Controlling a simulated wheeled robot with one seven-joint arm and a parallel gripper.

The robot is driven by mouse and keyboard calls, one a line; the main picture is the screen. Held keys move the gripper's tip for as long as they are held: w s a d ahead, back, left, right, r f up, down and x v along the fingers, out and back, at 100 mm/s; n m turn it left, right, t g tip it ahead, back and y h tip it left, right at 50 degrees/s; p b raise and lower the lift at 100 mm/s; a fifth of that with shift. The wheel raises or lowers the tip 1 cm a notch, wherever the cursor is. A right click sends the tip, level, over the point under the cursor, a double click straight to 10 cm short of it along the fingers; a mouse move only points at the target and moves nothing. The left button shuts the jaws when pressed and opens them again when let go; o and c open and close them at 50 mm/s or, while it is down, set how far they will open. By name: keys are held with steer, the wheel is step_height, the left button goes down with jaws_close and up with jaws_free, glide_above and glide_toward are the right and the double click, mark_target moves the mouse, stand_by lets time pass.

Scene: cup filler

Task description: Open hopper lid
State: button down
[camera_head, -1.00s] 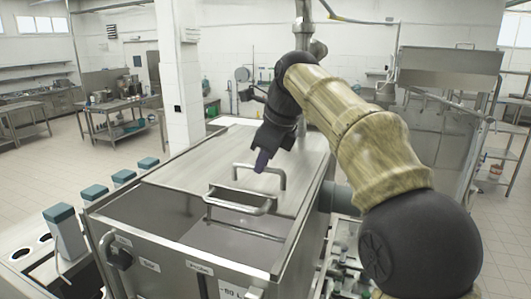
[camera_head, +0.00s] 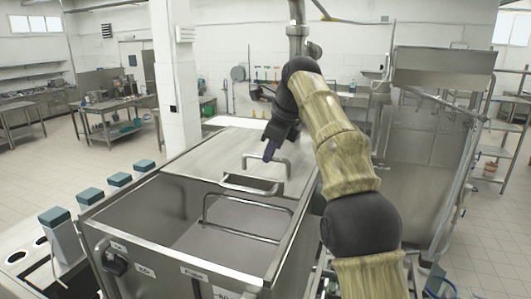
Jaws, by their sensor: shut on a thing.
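The hopper (camera_head: 180,285) is a large steel box in the middle foreground. Its flat steel lid (camera_head: 205,150) covers the far part, while the near part is open and shows the inside. A bent-bar handle (camera_head: 288,166) stands up on the lid. My gripper (camera_head: 268,153) reaches down from behind and is shut on the bar of this handle; its fingertips partly hide the bar. A second bar handle (camera_head: 253,190) sits at the lid's near edge. A thin bar frame (camera_head: 205,212) shows in the opening.
Several teal-topped blocks (camera_head: 54,217) stand left of the hopper. A white pillar (camera_head: 170,80) rises behind it. A vertical steel pipe (camera_head: 297,30) stands at the back. A tall steel machine (camera_head: 430,150) is at right. The tiled floor at left is largely clear.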

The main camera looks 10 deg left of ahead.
steer(key=shift+w, duration=0.1)
stand_by(0.4)
steer(key=c, duration=1.5)
jaws_free()
steer(key=shift+o, duration=0.2)
steer(key=shift+d+r, duration=0.1)
steer(key=shift+r, duration=0.05)
steer(key=shift+d+r, duration=0.15)
steer(key=shift+r, duration=0.3)
steer(key=s+d+b, duration=0.2)
steer(key=d, duration=0.1)
steer(key=s+d+b, duration=0.5)
steer(key=shift+s+d+f, duration=0.15)
steer(key=shift+s+d, duration=0.1)
steer(key=shift+d, duration=0.15)
steer(key=shift+s+d, duration=0.25)
